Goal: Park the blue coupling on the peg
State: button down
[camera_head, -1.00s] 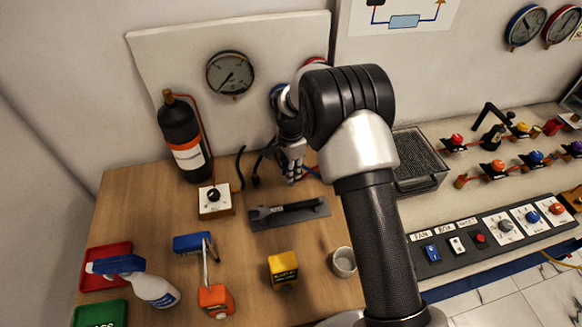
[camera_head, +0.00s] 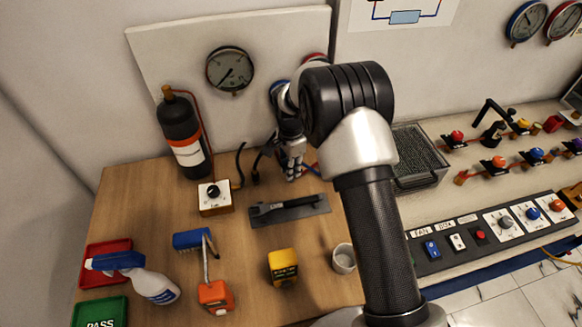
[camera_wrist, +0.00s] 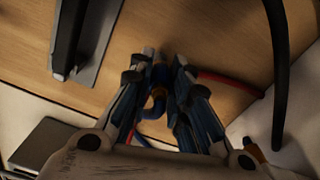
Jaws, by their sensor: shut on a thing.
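My gripper (camera_wrist: 160,65) is shut on the blue coupling (camera_wrist: 159,76), seen between the fingers in the wrist view. A blue hose curves down from the coupling between the fingers, and the fingers hide part of it. In the head view my gripper (camera_head: 291,170) is low over the back of the wooden bench, in front of the white panel. The coupling cannot be made out there. I cannot pick out the peg in either view; my arm covers part of the panel.
A switch box (camera_head: 215,199) and a black bottle (camera_head: 181,130) stand to the left. A dark hose (camera_wrist: 278,70) arcs at the wrist view's right. A grey cup (camera_head: 343,259) stands near my arm.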

dwell(0.4)
jog(key=shift+f+b, duration=0.7)
jog(key=shift+f, duration=0.45)
jog(key=shift+f, duration=0.15)
dwell(0.3)
jog(key=c, duration=1.7)
grip_release()
jog(key=shift+o, duration=0.6)
jog(key=o, duration=0.5)
